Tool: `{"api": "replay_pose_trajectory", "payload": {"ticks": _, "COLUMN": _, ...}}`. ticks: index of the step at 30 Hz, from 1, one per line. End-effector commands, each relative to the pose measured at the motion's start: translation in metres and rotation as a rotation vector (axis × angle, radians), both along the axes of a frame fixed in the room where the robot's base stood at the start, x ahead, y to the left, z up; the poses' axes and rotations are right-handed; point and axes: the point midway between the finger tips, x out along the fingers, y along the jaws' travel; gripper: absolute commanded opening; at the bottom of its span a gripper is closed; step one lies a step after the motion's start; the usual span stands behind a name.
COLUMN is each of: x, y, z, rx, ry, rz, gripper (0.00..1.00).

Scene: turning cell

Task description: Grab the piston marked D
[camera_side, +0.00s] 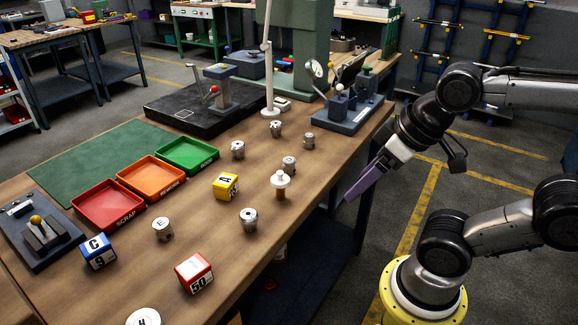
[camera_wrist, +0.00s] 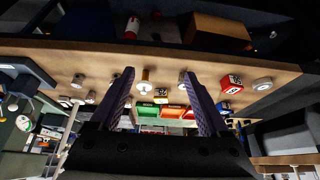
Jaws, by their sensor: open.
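Several grey metal pistons stand on the wooden bench. One piston (camera_side: 162,229) shows an E and another (camera_side: 143,318), cut by the bottom edge, shows an H. The other pistons (camera_side: 249,220) stand in the middle and towards the back right, some near a white-capped bottle (camera_side: 281,186). I cannot read a D on any of them. My gripper (camera_side: 349,197), with purple fingers, is off the bench's right edge, apart from all pistons. In the wrist view my gripper (camera_wrist: 157,73) is open and empty, with the bench and small pistons (camera_wrist: 262,83) beyond it.
Red (camera_side: 107,205), orange (camera_side: 151,180) and green (camera_side: 187,156) trays line the bench's left side. A blue block (camera_side: 98,252), a yellow block (camera_side: 226,187) and a red block (camera_side: 194,273) stand among the pistons. A dark plate with a gauge stand (camera_side: 212,105) is at the back.

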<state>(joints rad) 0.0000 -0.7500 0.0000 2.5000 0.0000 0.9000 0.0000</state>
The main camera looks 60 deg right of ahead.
Motion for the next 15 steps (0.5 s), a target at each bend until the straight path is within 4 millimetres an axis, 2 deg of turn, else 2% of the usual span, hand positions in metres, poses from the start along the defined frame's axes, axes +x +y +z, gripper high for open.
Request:
{"api": "replay_pose_trajectory", "payload": {"ticks": 4, "x": 0.000, "y": 0.000, "z": 0.000, "rx": 0.012, "ry": 0.001, "rz": -0.023, "gripper": 0.80}}
{"api": "replay_pose_trajectory", "payload": {"ticks": 8, "x": -0.003, "y": 0.000, "z": 0.001, "rx": 0.077, "ry": 0.018, "rz": -0.145, "gripper": 0.80}}
{"api": "replay_pose_trajectory", "payload": {"ticks": 11, "x": 0.004, "y": 0.000, "z": 0.022, "rx": 0.161, "ry": 0.007, "rz": -0.304, "gripper": 0.80}}
{"api": "replay_pose_trajectory", "payload": {"ticks": 15, "x": 0.032, "y": -0.004, "z": 0.055, "rx": 0.288, "ry": 0.041, "rz": -0.589, "gripper": 0.80}}
